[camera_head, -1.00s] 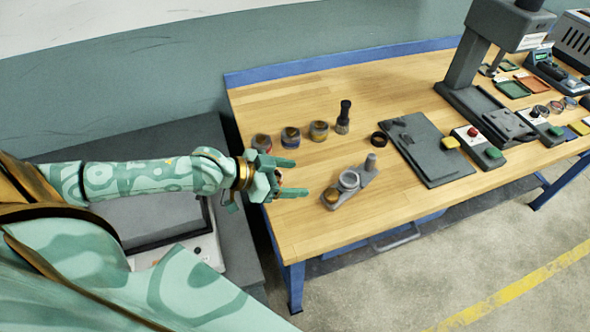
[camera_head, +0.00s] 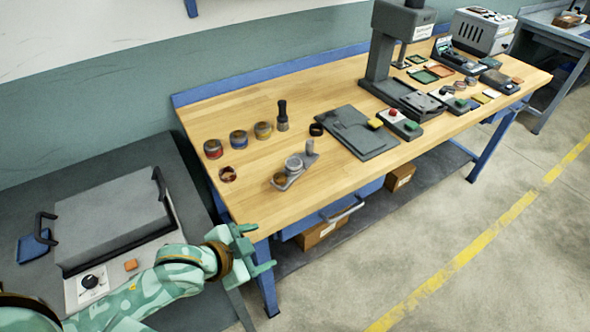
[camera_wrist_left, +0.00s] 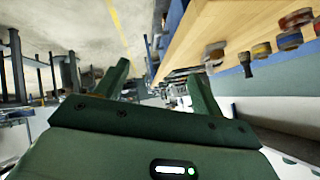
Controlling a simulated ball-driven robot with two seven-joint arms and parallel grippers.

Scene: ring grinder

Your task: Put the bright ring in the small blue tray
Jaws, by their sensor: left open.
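My left gripper (camera_head: 262,248) is open and empty, by the near left corner of the wooden bench. Its two fingers also show in the left wrist view (camera_wrist_left: 155,85), with nothing between them. Several small rings (camera_head: 460,85) lie near the right end of the bench, far from the gripper. They are too small to tell which is the bright one. A small blue patch (camera_head: 472,103) beside them may be the blue tray; I cannot tell for sure. My right gripper is not in view.
Several round tins (camera_head: 238,138), a grey ring holder (camera_head: 294,166) and a dark plate (camera_head: 357,132) occupy the wooden bench (camera_head: 245,205). A grey press (camera_head: 385,60) stands behind. A grey box (camera_head: 115,220) is on the left. The floor right of the bench is open.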

